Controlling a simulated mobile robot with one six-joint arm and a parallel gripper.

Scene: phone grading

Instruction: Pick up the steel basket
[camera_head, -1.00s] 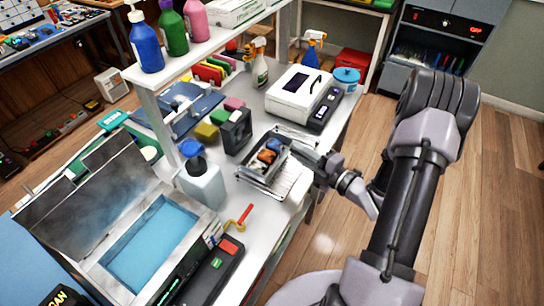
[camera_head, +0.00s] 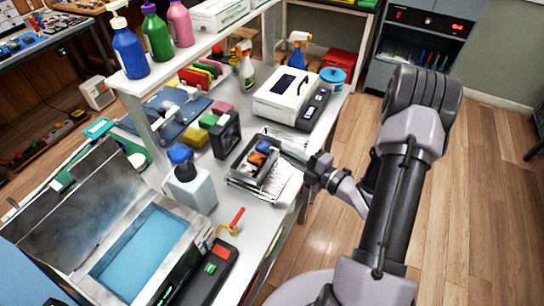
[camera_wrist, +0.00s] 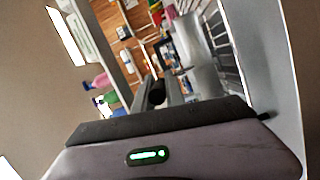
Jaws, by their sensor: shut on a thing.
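The steel basket (camera_head: 241,180) is a small grey open container with blue, orange and dark items in it. In the head view it is at the right edge of the white workbench, beside a wire rack. My gripper (camera_head: 283,151) reaches in from the right and is shut on the basket's right side. The fingertips are small and partly hidden there. I cannot tell whether the basket is clear of the surface under it. In the wrist view, my dark gripper fingers (camera_wrist: 158,93) point away into a tilted view of the bench, and the basket is hard to make out.
A white plastic jug with a blue cap (camera_head: 192,190) stands just left of the basket. A black box-like device (camera_head: 226,135) and a white machine (camera_head: 289,94) stand behind it. A red-handled tool (camera_head: 235,220) lies in front. Open floor (camera_head: 335,215) is to the right.

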